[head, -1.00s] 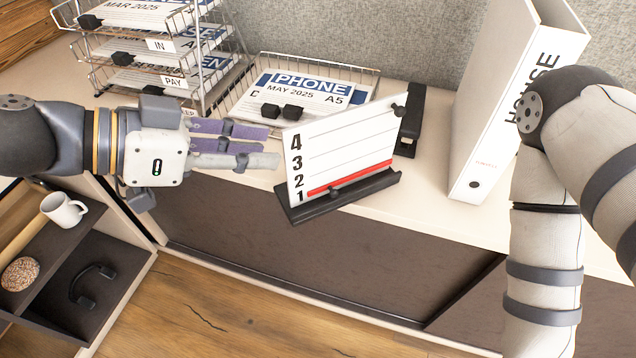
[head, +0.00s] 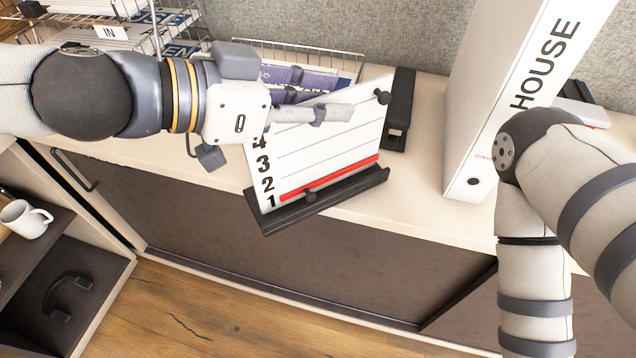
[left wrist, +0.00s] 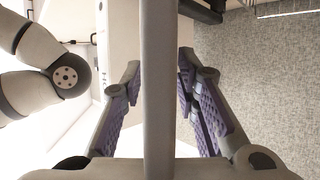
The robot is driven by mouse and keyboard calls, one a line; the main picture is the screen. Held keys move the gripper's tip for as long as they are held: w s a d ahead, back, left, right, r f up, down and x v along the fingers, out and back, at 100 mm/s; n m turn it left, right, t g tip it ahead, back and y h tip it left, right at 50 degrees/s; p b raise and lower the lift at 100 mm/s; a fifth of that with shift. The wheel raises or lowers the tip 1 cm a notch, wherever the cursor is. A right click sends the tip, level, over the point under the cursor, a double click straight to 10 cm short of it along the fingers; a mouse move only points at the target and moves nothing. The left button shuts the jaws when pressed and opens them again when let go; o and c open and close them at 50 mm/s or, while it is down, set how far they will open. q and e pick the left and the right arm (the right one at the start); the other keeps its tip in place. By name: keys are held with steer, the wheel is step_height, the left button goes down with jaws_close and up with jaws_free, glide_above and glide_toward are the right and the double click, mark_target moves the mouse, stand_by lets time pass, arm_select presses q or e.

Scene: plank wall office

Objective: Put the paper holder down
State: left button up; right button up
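The paper holder (head: 330,145) is a white numbered sheet with a red line on a tilted board with a black ledge. In the head view it is at the counter's front edge; I cannot tell whether it rests there. My left gripper (head: 302,95) is at its upper left, with a grey finger in front and purple fingers behind. In the left wrist view, a grey upright bar, apparently the holder's edge (left wrist: 158,85), runs between the spread fingers. Small gaps seem to remain, so the gripper looks open around it. My right gripper is not in view.
A white HOUSE binder (head: 485,110) stands at the right. A black object (head: 400,95) is just behind the holder. Wire trays (head: 340,58) stand at the back left. A mug (head: 25,220) is on a lower shelf. Bare counter (head: 425,150) lies between holder and binder.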

arm_select(q)
steer(key=shift+w+d, duration=0.1)
jaws_close()
steer(key=shift+r, duration=0.1)
